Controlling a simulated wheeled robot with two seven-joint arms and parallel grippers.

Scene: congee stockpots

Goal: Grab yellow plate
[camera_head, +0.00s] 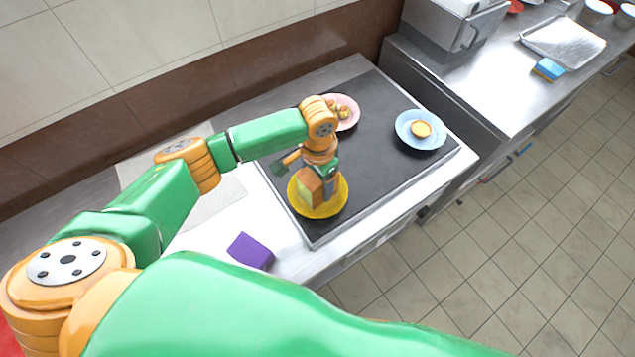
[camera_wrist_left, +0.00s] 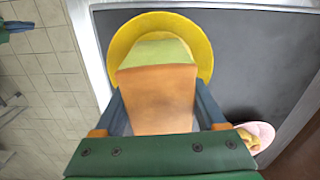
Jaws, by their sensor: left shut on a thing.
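The yellow plate (camera_head: 335,206) lies on a dark tray-like surface on the counter. It also shows in the left wrist view (camera_wrist_left: 205,40), partly hidden by a block. An orange and yellow-green block (camera_head: 308,190) is at the plate; in the left wrist view (camera_wrist_left: 157,97) it stands between my fingers and covers the plate's middle. My left gripper (camera_head: 318,181) points down over the plate and is shut on this block. I cannot tell whether the block rests on the plate or is just above it. My right gripper is not in view.
A pink plate with food (camera_head: 347,112) lies behind my left wrist. A light blue plate with a round yellow item (camera_head: 420,131) lies to the right. A purple block (camera_head: 250,251) lies near the counter's front edge. A blue sponge (camera_head: 547,69) and metal tray (camera_head: 563,42) are at the far right.

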